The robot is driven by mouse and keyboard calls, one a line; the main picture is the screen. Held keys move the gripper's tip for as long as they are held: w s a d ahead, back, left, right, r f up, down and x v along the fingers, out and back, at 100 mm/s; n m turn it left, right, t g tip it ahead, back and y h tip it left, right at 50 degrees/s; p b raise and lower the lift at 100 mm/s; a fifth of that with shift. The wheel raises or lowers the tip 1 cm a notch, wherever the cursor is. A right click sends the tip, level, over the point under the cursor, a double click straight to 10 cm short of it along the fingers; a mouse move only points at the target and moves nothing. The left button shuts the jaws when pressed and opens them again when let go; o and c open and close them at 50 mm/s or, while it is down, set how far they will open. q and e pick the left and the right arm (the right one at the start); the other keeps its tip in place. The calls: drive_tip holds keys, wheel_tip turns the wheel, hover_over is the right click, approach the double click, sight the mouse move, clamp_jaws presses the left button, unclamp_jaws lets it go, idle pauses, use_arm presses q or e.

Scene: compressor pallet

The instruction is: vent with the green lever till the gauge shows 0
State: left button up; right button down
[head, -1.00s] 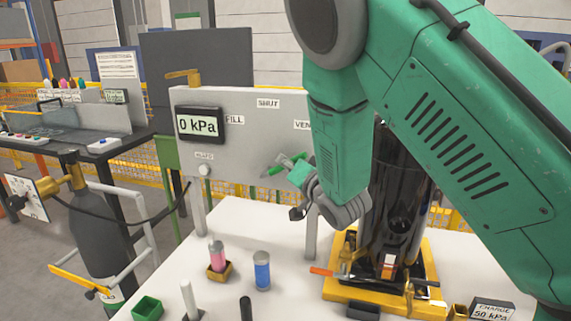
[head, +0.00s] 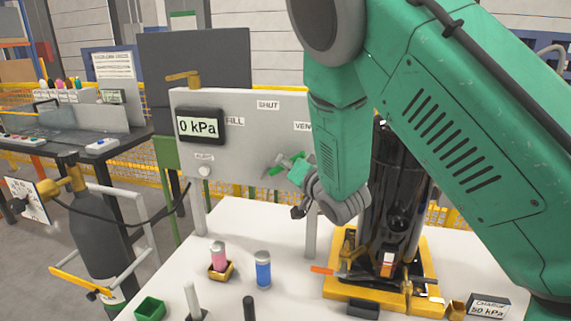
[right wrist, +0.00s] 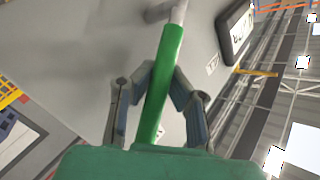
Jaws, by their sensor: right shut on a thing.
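The green lever (head: 277,170) sticks out from the grey panel (head: 245,120), between the SHUT and VENT labels and below them. My right gripper (head: 285,162) is at the lever. In the right wrist view the green lever (right wrist: 165,75) runs between the two fingers of my right gripper (right wrist: 160,95), which is shut on it. The gauge (head: 198,126) on the panel's left reads 0 kPa. The FILL label (head: 235,121) is beside it. My arm hides part of the panel and the end of the VENT label (head: 303,126). My left gripper is not in view.
A white table (head: 240,235) carries a pink cylinder (head: 218,255), a blue cylinder (head: 263,270) and a green holder (head: 149,308). A dark column in a yellow base (head: 345,292) stands at right, near a CHARGE 50 kPa block (head: 488,306). A gas bottle (head: 95,240) stands left.

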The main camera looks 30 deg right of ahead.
drive_tip(key=shift+s+a+f, duration=0.1)
drive_tip(key=shift+a+f, duration=0.2)
drive_tip(key=shift+f, duration=0.05)
idle(0.6)
drive_tip(key=c, duration=1.5)
unclamp_jaws()
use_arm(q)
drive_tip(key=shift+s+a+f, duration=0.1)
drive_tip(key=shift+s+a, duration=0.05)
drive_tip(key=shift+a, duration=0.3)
use_arm(e)
drive_tip(key=shift+a+r, duration=0.25)
drive_tip(key=shift+r, duration=0.15)
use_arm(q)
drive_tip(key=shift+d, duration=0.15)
use_arm(e)
drive_tip(key=s, duration=0.8)
drive_tip(key=s+a, duration=0.1)
drive_tip(key=s, duration=0.3)
drive_tip(key=shift+r, duration=0.2)
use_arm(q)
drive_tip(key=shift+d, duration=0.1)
use_arm(e)
drive_tip(key=shift+d, duration=0.15)
